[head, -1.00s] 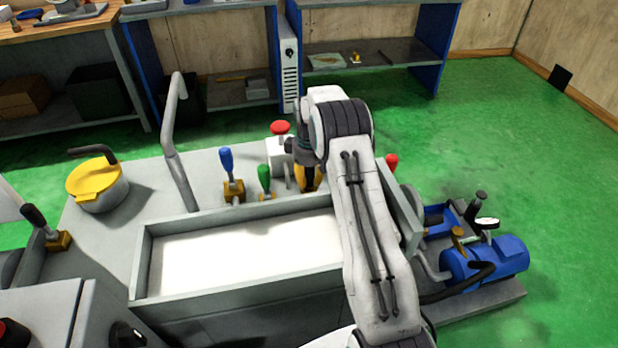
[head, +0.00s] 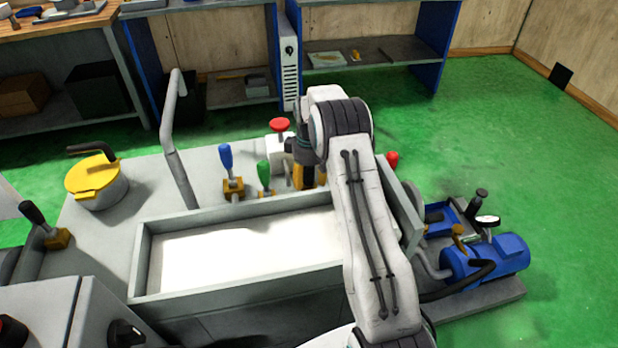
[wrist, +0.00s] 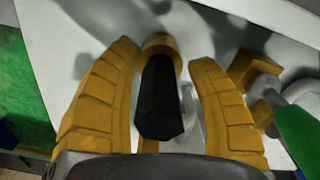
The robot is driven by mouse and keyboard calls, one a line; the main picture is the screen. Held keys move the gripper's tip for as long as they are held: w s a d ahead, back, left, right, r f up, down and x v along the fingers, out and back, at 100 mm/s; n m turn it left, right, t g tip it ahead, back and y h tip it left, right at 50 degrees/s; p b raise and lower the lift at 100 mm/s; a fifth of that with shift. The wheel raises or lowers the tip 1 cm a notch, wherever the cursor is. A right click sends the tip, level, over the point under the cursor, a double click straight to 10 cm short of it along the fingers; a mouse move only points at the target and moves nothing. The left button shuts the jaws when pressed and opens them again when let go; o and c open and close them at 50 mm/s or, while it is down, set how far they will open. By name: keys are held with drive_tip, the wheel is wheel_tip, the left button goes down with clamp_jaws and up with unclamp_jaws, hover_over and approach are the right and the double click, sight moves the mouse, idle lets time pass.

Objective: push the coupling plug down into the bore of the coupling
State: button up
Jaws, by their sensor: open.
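My gripper (wrist: 162,58) is open in the wrist view, with one yellow finger on each side of a black faceted piece (wrist: 160,100). This looks like the coupling plug. A brass-coloured rounded part (wrist: 160,43), apparently the coupling, shows at the black piece's far end. I cannot tell how deep the plug sits, and the bore is hidden. Gaps show between the fingers and the black piece. In the head view my gripper (head: 306,177) is low over the machine top behind the trough, partly hidden by my arm; plug and coupling cannot be made out there.
A green lever (head: 264,174) and a blue lever (head: 228,168) stand left of my gripper. A red button (head: 279,124) on a white box is close behind. The trough (head: 140,262) lies in front. A bent pipe (head: 170,140) rises at left.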

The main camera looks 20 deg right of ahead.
wheel_tip(320, 180, up, 12)
drive_tip(key=shift+f, duration=0.25)
drive_tip(key=shift+r, duration=0.25)
idle(0.5)
drive_tip(key=shift+s+a+r, duration=0.1)
drive_tip(key=shift+r, duration=0.2)
drive_tip(key=s+a+r+m+t+p, duration=0.1)
drive_tip(key=s+a+r, duration=0.3)
drive_tip(key=s+r, duration=0.35)
drive_tip(key=s+a+r+m+t+p, duration=0.1)
drive_tip(key=s+a+r+p, duration=0.1)
drive_tip(key=s+a+r, duration=0.4)
drive_tip(key=s+a+r+m+t+p, duration=0.1)
drive_tip(key=s+p, duration=0.1)
drive_tip(key=s, duration=1.9)
drive_tip(key=shift+s+a+m, duration=0.2)
drive_tip(key=shift+a+m, duration=0.15)
drive_tip(key=shift+m, duration=0.05)
